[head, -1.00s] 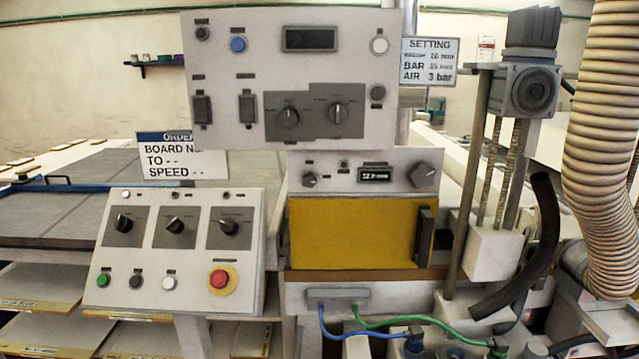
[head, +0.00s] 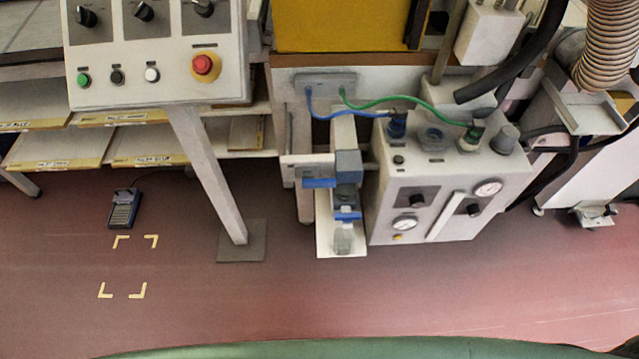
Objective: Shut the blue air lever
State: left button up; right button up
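The blue air lever (head: 320,183) shows in the head view as a short flat blue bar. It points left, level across the picture, from a dark grey valve block (head: 348,163) on a pale bracket below the yellow panel. Under the block hangs a filter unit with a blue band (head: 347,216) and a clear bowl (head: 343,240). Nothing covers the lever. Neither of my grippers shows in the head view.
A white box with gauges (head: 450,195) stands right of the valve; blue (head: 325,116) and green (head: 390,106) hoses run above. A control panel (head: 160,50) on a leg (head: 208,170) is left. A foot pedal (head: 124,210) lies on the open red floor (head: 290,300).

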aim_at(308, 182)
jog(key=k+j, duration=0.35)
jog(key=j, duration=0.2)
jog(key=k+j, duration=0.4)
jog(key=i+j+z, duration=0.05)
jog(key=j, duration=0.1)
